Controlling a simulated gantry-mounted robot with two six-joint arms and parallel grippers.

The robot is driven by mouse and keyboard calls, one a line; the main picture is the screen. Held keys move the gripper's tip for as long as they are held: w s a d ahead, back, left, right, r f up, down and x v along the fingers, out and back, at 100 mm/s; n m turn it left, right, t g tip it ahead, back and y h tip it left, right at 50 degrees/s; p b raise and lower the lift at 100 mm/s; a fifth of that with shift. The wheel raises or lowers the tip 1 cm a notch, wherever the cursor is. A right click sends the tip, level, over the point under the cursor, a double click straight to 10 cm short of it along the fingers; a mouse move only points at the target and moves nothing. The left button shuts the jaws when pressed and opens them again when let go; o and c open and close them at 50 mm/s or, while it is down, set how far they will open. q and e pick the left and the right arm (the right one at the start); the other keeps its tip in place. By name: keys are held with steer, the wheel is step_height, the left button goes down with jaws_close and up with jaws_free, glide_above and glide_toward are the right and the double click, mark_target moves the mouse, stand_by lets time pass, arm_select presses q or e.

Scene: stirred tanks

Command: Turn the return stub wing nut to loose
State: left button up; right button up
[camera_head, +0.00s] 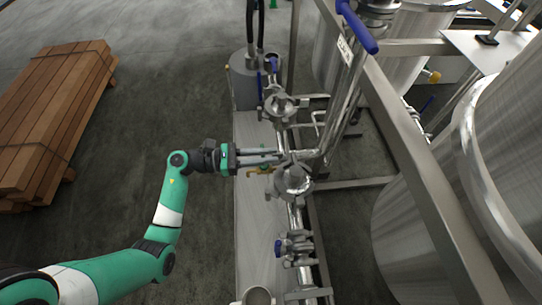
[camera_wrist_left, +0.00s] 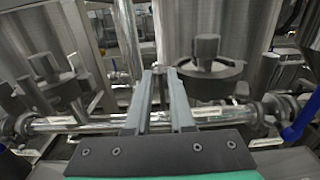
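My left gripper (camera_head: 281,156) reaches in from the left, with its two long grey fingers pointing right at the steel pipework. Its tips are close to a round pipe clamp fitting (camera_head: 293,180) and a horizontal pipe stub (camera_head: 307,154). In the left wrist view the fingers (camera_wrist_left: 160,72) have a narrow gap between them, with a small pale part at the tips. I cannot tell whether they grip it. The wing nut is too small to make out surely. A dark round fitting (camera_wrist_left: 208,72) stands just right of the fingers. My right gripper is not in view.
A steel frame beam (camera_head: 420,150) and large tanks (camera_head: 510,130) stand right. A wooden stack (camera_head: 55,115) lies left, with clear floor (camera_head: 140,110) between.

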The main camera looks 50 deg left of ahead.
arm_select(q)
steer(key=shift+w+d, duration=0.35)
steer(key=shift+w, duration=0.15)
jaws_close()
steer(key=shift+r, duration=0.1)
steer(key=shift+w+a+f+n+p, duration=0.3)
steer(key=shift+n+p, duration=1.15)
steer(key=shift+n, duration=1.5)
steer(key=shift+w+a+f+n+p, duration=0.1)
steer(key=shift+a+f+n+p, duration=0.35)
steer(key=shift+n+p, duration=1.75)
steer(key=shift+w+a+f+n+p, duration=0.25)
steer(key=shift+f+n+p, duration=0.35)
steer(key=shift+n, duration=3.15)
steer(key=shift+r, duration=0.1)
